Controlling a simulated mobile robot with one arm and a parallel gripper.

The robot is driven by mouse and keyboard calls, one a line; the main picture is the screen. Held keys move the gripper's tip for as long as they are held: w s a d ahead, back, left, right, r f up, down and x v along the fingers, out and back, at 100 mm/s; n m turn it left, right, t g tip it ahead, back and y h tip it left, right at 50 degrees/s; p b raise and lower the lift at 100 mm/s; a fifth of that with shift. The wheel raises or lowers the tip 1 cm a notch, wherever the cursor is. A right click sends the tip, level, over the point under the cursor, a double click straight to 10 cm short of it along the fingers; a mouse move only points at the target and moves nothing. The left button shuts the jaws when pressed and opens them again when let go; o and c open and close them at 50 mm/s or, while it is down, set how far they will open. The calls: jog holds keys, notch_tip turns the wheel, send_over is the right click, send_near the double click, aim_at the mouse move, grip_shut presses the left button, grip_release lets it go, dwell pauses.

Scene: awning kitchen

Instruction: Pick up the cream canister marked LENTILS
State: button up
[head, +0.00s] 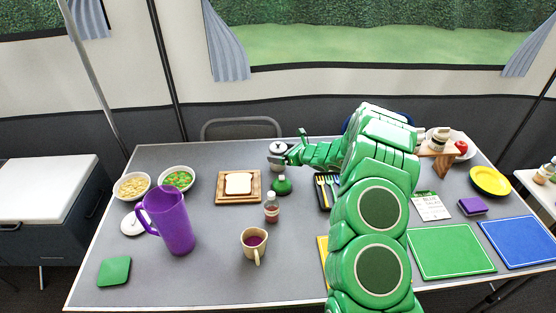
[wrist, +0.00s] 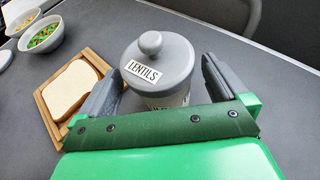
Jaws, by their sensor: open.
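The canister marked LENTILS (wrist: 160,68) stands upright on the table in the wrist view. Its knobbed lid looks grey and carries a white label reading LENTILS; more lettering on its body is partly hidden behind my gripper. In the head view the canister (head: 277,148) is near the table's back edge, partly covered by my gripper. My gripper (wrist: 161,72) is open, with one dark finger on each side of the canister. It also shows in the head view (head: 287,157). I cannot tell whether either finger touches the canister.
Bread on a wooden board (head: 239,198) lies close to the left finger. A green bottle (head: 281,186) and a small red-filled bottle (head: 271,212) stand in front of the canister. A chair back (head: 245,124) is behind the table. A purple pitcher (head: 173,222) stands at left.

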jog(key=shift+x, duration=1)
jog(key=shift+c, duration=0.3)
jog(key=c, duration=1.1)
jog(key=shift+o, duration=0.2)
jog(key=shift+r, duration=0.15)
